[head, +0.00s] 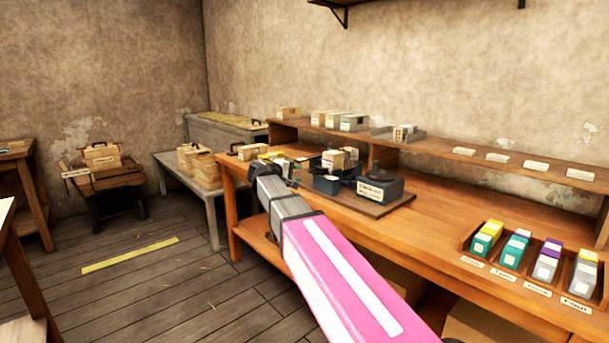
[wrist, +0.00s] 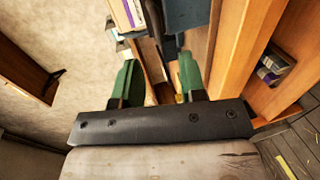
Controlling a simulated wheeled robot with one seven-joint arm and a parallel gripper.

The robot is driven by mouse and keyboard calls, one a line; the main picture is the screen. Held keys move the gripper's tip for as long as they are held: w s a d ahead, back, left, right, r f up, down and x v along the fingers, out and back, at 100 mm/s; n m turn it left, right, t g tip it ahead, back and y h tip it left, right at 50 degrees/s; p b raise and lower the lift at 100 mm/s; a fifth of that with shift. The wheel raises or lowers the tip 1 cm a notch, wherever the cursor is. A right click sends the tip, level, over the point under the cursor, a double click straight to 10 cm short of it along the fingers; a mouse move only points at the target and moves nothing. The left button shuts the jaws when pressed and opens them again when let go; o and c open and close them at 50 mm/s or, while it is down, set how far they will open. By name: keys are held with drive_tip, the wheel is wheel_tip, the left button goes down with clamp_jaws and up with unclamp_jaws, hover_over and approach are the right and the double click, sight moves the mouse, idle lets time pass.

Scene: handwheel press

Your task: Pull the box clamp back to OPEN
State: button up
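A dark blue device on a brown board sits on the workbench in the head view. Its right part is a labelled dark block (head: 381,191) with a round top; the label is too small to read. Its left part (head: 328,184) is lower, with a pale box (head: 333,160) by it. I cannot tell which part is the clamp or how it is set.
Several coloured boxes stand in a divided rack (head: 530,254) at the bench's right. A raised shelf (head: 455,152) runs along the back with boxes and cards. A grey side table (head: 172,162) with crates stands left. The bench between device and rack is clear.

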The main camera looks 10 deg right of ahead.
drive_tip(key=shift+v, duration=2.25)
